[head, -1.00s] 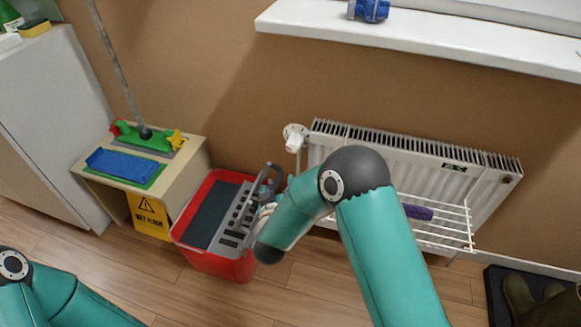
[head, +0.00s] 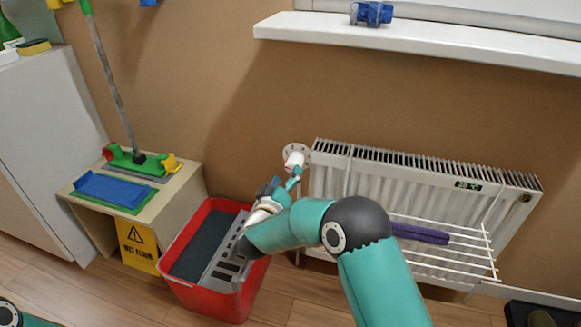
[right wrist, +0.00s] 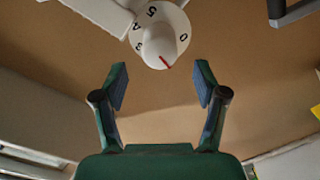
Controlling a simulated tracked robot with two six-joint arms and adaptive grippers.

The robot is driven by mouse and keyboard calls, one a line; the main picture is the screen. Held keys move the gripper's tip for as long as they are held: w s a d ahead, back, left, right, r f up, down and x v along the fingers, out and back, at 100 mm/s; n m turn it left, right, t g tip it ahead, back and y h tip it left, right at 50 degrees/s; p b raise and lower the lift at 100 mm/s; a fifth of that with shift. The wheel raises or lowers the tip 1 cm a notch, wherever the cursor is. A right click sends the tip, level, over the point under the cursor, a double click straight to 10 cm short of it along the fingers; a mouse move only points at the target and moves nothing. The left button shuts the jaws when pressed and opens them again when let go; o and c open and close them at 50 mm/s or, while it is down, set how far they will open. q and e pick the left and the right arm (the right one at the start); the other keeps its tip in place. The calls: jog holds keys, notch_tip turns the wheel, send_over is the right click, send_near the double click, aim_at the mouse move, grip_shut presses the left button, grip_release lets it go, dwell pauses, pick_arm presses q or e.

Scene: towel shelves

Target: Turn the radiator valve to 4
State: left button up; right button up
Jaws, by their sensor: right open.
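The white radiator valve (head: 294,157) sits at the upper left end of the white radiator (head: 400,187). In the right wrist view the valve's round dial (right wrist: 165,34) shows black numbers, with 0, 3 and 5 readable, and a red line near its lower edge. What setting it marks I cannot tell. My right gripper (head: 283,183) is just below the valve in the head view. In the right wrist view its fingers (right wrist: 161,80) are apart with nothing between them, and the dial is beyond their tips. My left gripper is out of view.
A red bucket (head: 175,270) with a grey wringer stands below my right gripper. A wire rack with a purple cloth (head: 420,233) hangs on the radiator's front. A white sill (head: 420,44) runs above. A wooden stand (head: 180,200) holds mop heads at left.

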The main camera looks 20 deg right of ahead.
aim_at(291, 168)
jog(key=b+x, duration=0.1)
jog(key=x, duration=0.5)
jog(key=shift+w+d, duration=0.25)
jog(key=shift+w, duration=0.05)
